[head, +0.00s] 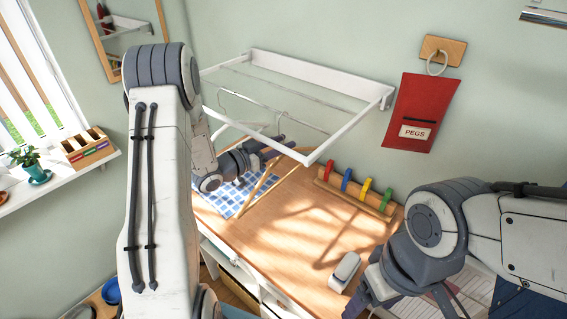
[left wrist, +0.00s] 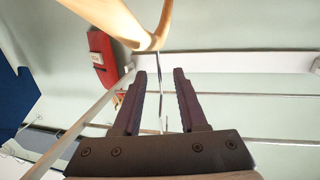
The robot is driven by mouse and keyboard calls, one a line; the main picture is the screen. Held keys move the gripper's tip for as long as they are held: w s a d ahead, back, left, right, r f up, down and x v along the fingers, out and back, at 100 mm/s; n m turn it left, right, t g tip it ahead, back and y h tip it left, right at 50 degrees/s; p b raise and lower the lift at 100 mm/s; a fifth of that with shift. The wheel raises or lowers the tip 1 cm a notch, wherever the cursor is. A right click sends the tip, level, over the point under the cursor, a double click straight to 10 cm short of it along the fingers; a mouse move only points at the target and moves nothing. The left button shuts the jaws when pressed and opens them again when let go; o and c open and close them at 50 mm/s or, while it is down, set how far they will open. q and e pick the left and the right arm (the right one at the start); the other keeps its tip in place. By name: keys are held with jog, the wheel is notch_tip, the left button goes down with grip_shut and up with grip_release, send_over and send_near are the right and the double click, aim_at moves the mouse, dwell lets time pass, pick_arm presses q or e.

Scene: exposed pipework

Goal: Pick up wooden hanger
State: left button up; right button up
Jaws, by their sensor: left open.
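The wooden hanger (head: 262,184) hangs by its metal hook from the white wall rack (head: 318,152), over the wooden worktop. My right gripper (head: 395,300) is low at the bottom right, cut off by the frame edge.
A thin wire hanger (head: 222,98) hangs on the rack further left. A red peg bag (head: 420,110) hangs on the wall. The worktop's middle is mostly clear.

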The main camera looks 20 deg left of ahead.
pick_arm(q)
jog(key=shift+w+d, duration=0.2)
jog(key=shift+w, duration=0.2)
jog(key=shift+c, duration=0.4)
grip_shut()
dwell(0.8)
